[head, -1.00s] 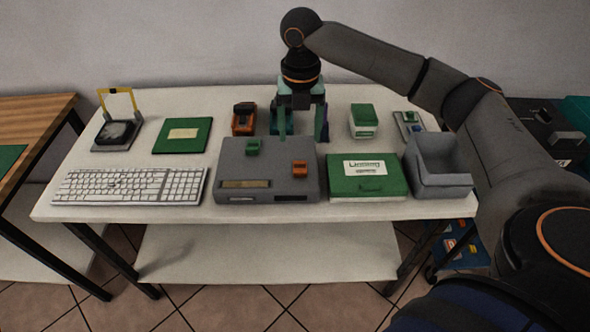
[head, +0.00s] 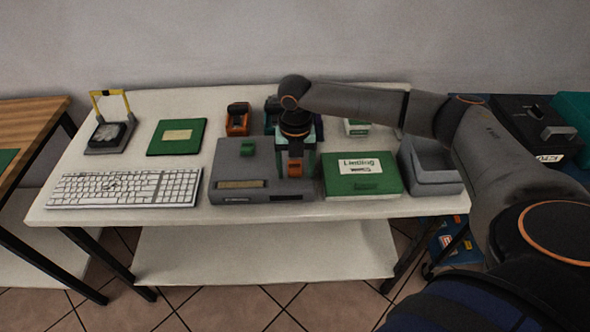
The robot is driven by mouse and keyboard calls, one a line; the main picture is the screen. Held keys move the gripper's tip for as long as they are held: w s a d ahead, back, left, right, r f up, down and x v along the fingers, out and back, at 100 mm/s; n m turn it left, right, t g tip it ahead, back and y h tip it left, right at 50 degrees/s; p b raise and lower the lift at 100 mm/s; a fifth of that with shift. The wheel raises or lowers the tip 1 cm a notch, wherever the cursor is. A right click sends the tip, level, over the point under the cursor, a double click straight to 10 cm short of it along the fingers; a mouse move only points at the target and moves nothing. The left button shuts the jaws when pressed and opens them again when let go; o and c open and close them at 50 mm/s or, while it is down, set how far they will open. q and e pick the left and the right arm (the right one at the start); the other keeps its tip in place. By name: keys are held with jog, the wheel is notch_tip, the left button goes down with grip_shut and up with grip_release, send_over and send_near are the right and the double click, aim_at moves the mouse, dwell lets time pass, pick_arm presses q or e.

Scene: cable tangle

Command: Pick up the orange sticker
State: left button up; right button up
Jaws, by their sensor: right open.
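The orange sticker (head: 295,169) looks like a small orange block on the right part of the top of a grey box (head: 228,176). My right gripper (head: 296,162) points down over it, open, with a finger on each side of the orange piece. Whether the fingers touch it, I cannot tell. The gripper hides part of the box's right side. A similar green piece (head: 248,147) sits on the same box, left of the gripper. My left gripper is not in view.
A green box labelled "Limbing" (head: 362,185) and a grey open bin (head: 434,178) stand to the right. A white keyboard (head: 124,188) lies left. An orange-and-black device (head: 238,120) stands behind the grey box. A green board (head: 176,146) lies at the back left.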

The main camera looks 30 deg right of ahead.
aim_at(295, 172)
jog(key=shift+c, duration=0.2)
jog(key=c, duration=1.1)
jog(key=shift+r, duration=0.15)
jog(key=shift+r, duration=0.25)
notch_tip(295, 172, up, 2)
jog(key=shift+r, duration=0.1)
jog(key=shift+s+a+r+p, duration=0.85)
jog(key=shift+s+a+r, duration=0.55)
jog(key=shift+r, duration=0.95)
jog(key=shift+s+a+r+p, duration=0.9)
jog(key=shift+s+a+r, duration=0.55)
jog(key=shift+r, duration=0.9)
jog(key=shift+s+a+r+p, duration=0.85)
jog(key=shift+s+a+r, duration=0.55)
jog(key=shift+r, duration=0.95)
